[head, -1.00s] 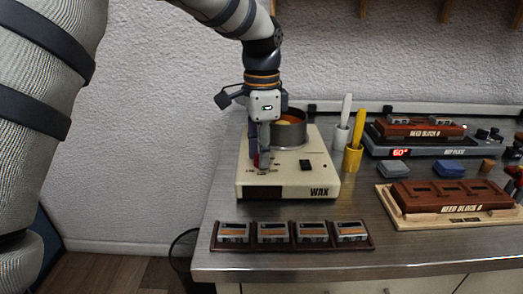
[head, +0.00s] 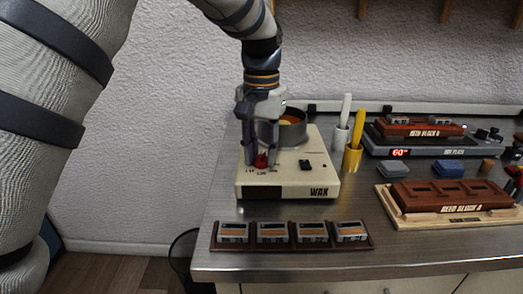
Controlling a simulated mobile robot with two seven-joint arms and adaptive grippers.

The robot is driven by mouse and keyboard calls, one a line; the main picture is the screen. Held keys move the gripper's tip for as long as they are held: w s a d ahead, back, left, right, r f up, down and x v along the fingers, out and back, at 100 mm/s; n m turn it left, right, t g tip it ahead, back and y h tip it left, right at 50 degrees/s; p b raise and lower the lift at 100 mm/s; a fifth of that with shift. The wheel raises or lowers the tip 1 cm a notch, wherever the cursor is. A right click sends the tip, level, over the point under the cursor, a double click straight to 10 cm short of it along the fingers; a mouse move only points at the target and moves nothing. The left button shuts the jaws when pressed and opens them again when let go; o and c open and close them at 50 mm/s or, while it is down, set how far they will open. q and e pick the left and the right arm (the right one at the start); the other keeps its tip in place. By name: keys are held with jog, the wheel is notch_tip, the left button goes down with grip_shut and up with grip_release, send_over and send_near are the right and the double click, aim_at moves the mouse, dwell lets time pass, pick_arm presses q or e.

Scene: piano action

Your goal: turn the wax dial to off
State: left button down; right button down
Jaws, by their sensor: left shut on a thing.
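The wax warmer (head: 318,170) is a cream box labelled WAX at the left of the bench, with a metal pot (head: 292,131) of orange wax on it. Its red dial (head: 262,160) sits on the top face at the left, among small printed marks too blurred to read. My left gripper (head: 262,157) points down from above and is shut on the red dial, one finger on each side. The fingers partly hide the dial, so its pointer setting cannot be told. My right gripper is not in view.
A black switch (head: 305,165) is right of the dial. White (head: 343,118) and yellow (head: 354,145) handled tools stand beside the warmer. A rack (head: 292,244) of several small blocks lies in front.

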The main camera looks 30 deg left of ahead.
aim_at(261, 155)
pick_arm(q)
jog(key=shift+f+n, duration=0.1)
jog(key=shift+n, duration=2.2)
jog(key=c, duration=1.3)
grip_release()
notch_tip(261, 155, up, 12)
jog(key=shift+r, duration=0.1)
